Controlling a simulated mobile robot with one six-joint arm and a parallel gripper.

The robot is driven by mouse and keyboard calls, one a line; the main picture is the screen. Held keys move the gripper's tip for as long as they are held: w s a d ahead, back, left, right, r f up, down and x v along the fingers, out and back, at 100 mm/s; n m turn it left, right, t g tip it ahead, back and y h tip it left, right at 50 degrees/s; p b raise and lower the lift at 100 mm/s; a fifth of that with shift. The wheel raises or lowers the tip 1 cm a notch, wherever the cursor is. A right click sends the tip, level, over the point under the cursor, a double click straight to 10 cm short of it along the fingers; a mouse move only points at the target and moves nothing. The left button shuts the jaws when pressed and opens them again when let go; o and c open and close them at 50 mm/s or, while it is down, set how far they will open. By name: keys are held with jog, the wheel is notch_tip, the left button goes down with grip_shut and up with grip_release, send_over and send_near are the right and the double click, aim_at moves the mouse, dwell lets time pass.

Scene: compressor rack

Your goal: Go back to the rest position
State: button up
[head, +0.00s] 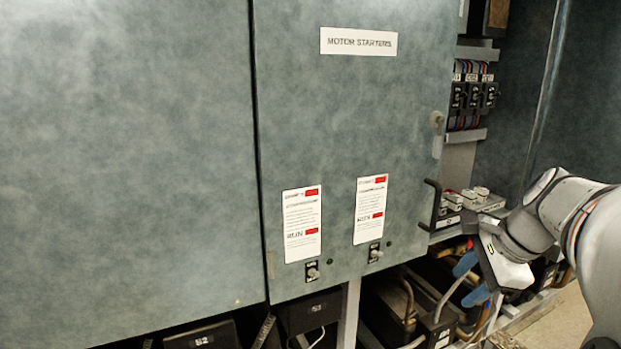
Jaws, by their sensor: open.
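My gripper (471,281) is at the lower right, at the end of my white and grey arm. Its two blue fingertips are apart and point left, with nothing seen between them. It is in front of the open lower part of the rack, to the right of the grey-green door (345,130) labelled "MOTOR STARTERS". The black door handle (432,205) is above and left of the fingertips, apart from them in the picture. How far the fingers are from the pipes behind them cannot be told.
Small switches (313,272) and printed labels (302,224) are on the door. Black breakers (473,96) with wires show in the open bay at the upper right. Compressors and pipes (408,300) fill the space below. Some floor (562,325) is clear at the lower right.

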jog(key=s+a+f+n+h, duration=0.1)
jog(key=s+a+f+n, duration=0.3)
jog(key=n, duration=0.5)
jog(key=s+a+f+n+g+h, duration=0.1)
jog(key=s+a+f+n, duration=0.4)
jog(key=s+a+n, duration=0.3)
jog(key=shift+a+f+n+h, duration=0.35)
jog(key=shift+a+n, duration=0.55)
jog(key=shift+a, duration=0.3)
jog(key=shift+w, duration=0.1)
jog(key=shift+c, duration=1)
